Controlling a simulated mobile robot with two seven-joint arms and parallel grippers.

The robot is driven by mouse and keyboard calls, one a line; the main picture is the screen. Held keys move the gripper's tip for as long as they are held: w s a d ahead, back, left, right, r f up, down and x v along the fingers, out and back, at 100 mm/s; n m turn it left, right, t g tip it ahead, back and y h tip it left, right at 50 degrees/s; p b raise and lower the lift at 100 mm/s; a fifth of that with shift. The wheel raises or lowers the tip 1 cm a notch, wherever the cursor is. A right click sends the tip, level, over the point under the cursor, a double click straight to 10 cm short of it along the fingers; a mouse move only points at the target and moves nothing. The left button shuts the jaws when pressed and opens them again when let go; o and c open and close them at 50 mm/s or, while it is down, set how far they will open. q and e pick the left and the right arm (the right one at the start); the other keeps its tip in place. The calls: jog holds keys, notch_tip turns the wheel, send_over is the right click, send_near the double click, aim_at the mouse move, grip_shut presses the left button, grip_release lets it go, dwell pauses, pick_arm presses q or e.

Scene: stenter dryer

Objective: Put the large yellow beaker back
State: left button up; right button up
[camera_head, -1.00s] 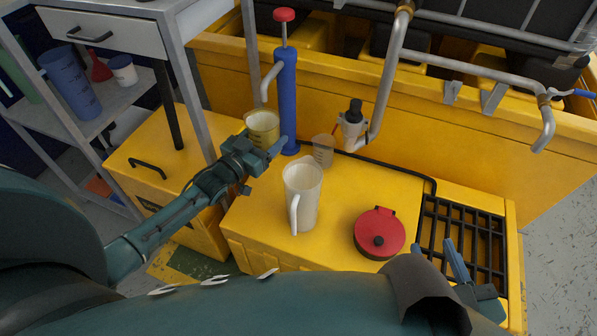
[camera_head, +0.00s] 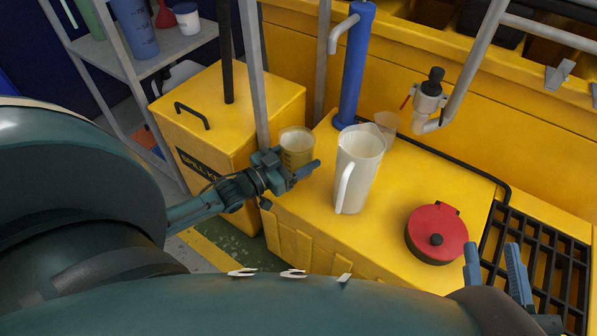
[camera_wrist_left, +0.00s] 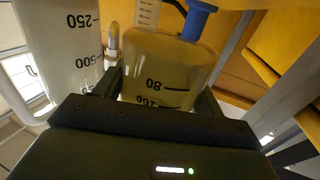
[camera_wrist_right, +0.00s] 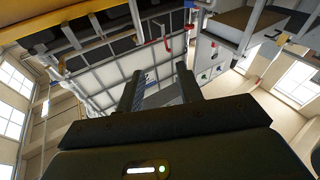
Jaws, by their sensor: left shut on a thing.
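The yellow beaker (camera_head: 297,150), see-through with dark scale marks, is held upright by my left gripper (camera_head: 287,172) near the left edge of the yellow cabinet top (camera_head: 300,205). The left wrist view shows the beaker (camera_wrist_left: 165,75) between the two fingers, with marks 80 and 160 facing the camera. Its bottom is hidden, so I cannot tell how high it is above the cabinet. My right gripper (camera_head: 492,258) is open and empty at the lower right, by the black grate.
A white jug (camera_head: 358,170) stands on the cabinet, with a clear beaker (camera_head: 385,124) partly behind it. A blue pump (camera_head: 355,70) and a red-lidded can (camera_head: 437,233) stand there too. A grey post (camera_head: 254,75) rises left of the held beaker. A shelf (camera_head: 165,52) holds a blue beaker (camera_head: 134,25).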

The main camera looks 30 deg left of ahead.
aim_at(298, 167)
pick_arm(q)
notch_tip(298, 167, down, 4)
jog(key=shift+f+b, duration=0.1)
jog(key=shift+b, duration=1)
jog(key=o, duration=1.1)
jog(key=shift+o, duration=0.2)
pick_arm(e)
jog(key=shift+a+r+y, duration=0.1)
jog(key=shift+a+y, duration=0.05)
jog(key=shift+y, duration=0.15)
jog(key=shift+r, duration=0.1)
